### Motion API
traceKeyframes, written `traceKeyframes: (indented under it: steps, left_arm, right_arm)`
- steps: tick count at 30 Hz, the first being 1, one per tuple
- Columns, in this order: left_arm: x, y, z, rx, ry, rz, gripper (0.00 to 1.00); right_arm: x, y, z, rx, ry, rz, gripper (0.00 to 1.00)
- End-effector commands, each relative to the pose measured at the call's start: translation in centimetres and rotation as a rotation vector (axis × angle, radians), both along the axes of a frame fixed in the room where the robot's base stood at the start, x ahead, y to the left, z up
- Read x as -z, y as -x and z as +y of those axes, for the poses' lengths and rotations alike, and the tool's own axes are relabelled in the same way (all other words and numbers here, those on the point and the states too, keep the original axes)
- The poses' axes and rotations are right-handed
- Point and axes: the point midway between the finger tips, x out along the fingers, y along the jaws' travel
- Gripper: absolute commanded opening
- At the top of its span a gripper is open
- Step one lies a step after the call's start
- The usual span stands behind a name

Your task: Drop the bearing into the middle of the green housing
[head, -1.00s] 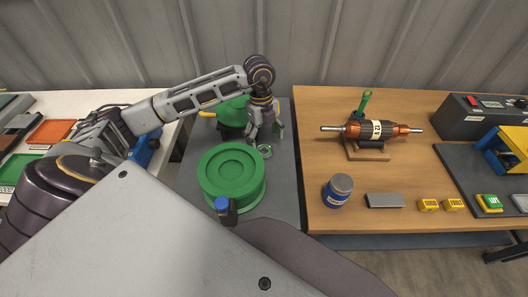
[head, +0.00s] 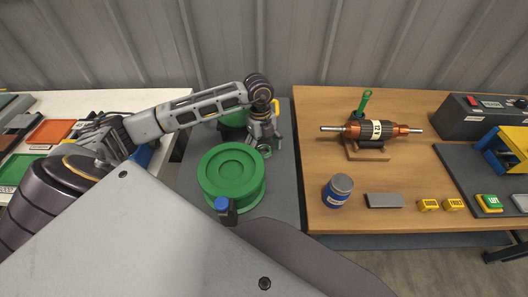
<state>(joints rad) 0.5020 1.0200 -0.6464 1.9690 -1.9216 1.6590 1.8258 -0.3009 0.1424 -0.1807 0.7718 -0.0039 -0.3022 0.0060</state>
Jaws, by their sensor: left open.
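The green housing (head: 231,172) is a round drum with a recessed ring in its top, standing on the dark grey surface in the head view. The bearing (head: 265,151) is a small metal ring behind and to the right of the housing. My left gripper (head: 264,143) points down right at the bearing, with its fingers apart; the fingers partly hide the ring. I cannot tell whether they touch it. My right gripper is not in view.
A second green part (head: 234,118) stands behind the housing, partly hidden by my left arm. The wooden table (head: 420,155) at right holds a rotor (head: 372,130) and a blue jar (head: 338,190).

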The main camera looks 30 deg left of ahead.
Motion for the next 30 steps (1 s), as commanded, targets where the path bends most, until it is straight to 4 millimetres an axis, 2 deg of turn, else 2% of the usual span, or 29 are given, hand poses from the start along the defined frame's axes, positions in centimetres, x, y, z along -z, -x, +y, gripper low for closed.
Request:
traceKeyframes:
  steps: [4, 5, 18, 26, 30]
  left_arm:
    - [-0.03, -0.01, 0.01, 0.0, 0.0, 0.0, 0.79]
    - [-0.03, -0.01, 0.01, 0.0, 0.0, 0.0, 0.77]
    - [-0.07, -0.03, 0.02, 0.0, 0.0, -0.001, 0.2]
    - [-0.21, -0.05, 0.02, 0.0, 0.0, -0.001, 0.2]
    - [-0.89, -0.1, 0.03, 0.0, -0.001, -0.004, 0.2]
  right_arm:
    - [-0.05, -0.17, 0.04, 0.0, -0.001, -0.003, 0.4]
    - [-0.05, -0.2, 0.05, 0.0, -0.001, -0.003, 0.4]
    - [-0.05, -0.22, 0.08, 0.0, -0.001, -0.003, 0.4]
    - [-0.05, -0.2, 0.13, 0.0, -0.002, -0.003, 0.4]
    - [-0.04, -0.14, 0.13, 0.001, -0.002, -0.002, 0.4]
